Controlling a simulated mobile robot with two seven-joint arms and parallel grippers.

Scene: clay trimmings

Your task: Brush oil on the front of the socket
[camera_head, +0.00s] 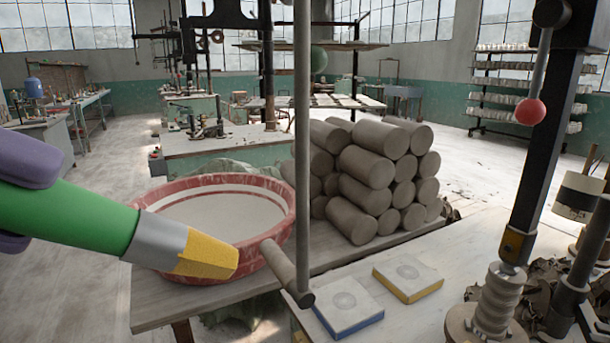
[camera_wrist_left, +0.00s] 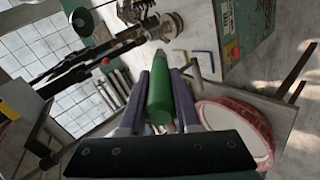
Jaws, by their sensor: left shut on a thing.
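My left gripper (camera_head: 24,203), with purple fingers, is shut on the green handle of a brush (camera_head: 80,220). The brush has a grey metal ferrule and a yellow tip (camera_head: 208,256), which points right in front of the red basin. In the left wrist view the brush (camera_wrist_left: 160,95) lies between the two purple fingers. A black post (camera_head: 528,165) with a yellow band stands at the right over a pale ribbed piece (camera_head: 497,300). I cannot tell for sure which part is the socket. The brush tip is well to the left of this post. My right gripper is not in view.
A red-rimmed basin (camera_head: 275,240) stands on a wooden table behind the brush. Clay cylinders (camera_head: 366,166) are stacked beside it. A vertical rod (camera_head: 302,120) and a grey crossbar (camera_head: 284,268) stand between brush and post. Blue-edged (camera_head: 347,305) and yellow-edged (camera_head: 408,278) slabs lie on the bench.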

